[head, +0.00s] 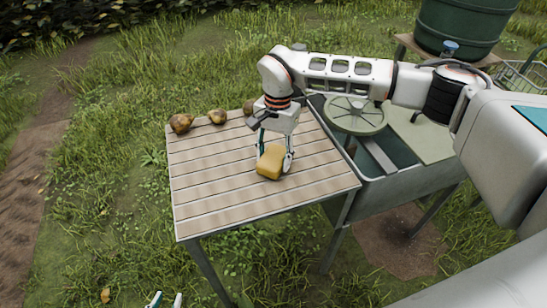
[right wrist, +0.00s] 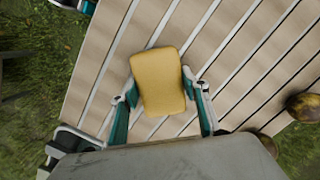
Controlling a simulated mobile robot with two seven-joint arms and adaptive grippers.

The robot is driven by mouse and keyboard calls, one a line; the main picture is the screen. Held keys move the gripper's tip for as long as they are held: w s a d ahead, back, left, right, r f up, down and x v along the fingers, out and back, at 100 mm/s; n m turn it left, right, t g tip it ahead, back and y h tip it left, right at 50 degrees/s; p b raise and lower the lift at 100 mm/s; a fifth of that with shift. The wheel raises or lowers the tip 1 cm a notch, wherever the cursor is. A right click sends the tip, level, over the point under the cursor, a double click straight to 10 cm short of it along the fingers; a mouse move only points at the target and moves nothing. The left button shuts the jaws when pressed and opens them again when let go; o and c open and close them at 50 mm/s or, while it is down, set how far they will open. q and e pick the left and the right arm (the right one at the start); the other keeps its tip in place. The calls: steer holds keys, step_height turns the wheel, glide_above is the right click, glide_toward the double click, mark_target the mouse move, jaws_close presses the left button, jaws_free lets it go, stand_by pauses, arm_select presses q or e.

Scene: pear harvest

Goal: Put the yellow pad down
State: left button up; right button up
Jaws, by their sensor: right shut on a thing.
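The yellow pad (head: 270,162) is a rounded block over the right part of the slatted wooden table (head: 215,205). My right gripper (head: 273,158) points down and is shut on it, one finger on each side. In the right wrist view the pad (right wrist: 160,82) sits between the two teal fingers (right wrist: 162,95), with bare slats around it. I cannot tell whether its underside touches the slats. My left gripper (head: 165,300) shows only its fingertips at the bottom edge of the head view, apart and empty, below the table.
Brown pears (head: 181,123) lie along the table's back edge, with another pear (head: 217,117) beside them. A grey sink unit with a round wheel (head: 356,114) stands right of the table. A green barrel (head: 460,25) is behind it. The table's front and left are clear.

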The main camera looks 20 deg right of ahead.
mark_target(276, 152)
steer(key=shift+f, duration=0.2)
steer(key=o, duration=1.1)
steer(key=shift+c, duration=0.2)
step_height(276, 152, up, 12)
steer(key=w+d, duration=0.1)
